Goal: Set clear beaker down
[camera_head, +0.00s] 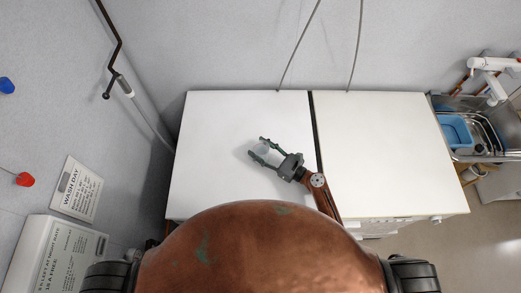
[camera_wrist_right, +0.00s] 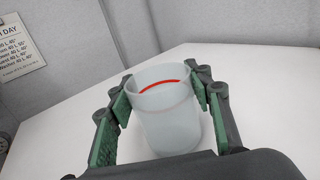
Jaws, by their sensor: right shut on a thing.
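The clear beaker (camera_wrist_right: 168,115) is a see-through cup with a red line near its rim. In the right wrist view it stands upright between the green-padded fingers of my right gripper (camera_wrist_right: 165,100). The head view shows the beaker (camera_head: 262,148) small and pale over the left white top. My right gripper (camera_head: 265,151) is shut on it. The beaker's base is partly hidden by the gripper body, so I cannot tell whether it touches the surface. My left gripper is not in view.
The left white top (camera_head: 215,130) is bare around the beaker. A dark gap separates it from the right white top (camera_head: 375,140), also clear. A sink with a blue tub (camera_head: 455,131) stands at the far right. Grey walls (camera_head: 230,40) border the back and left.

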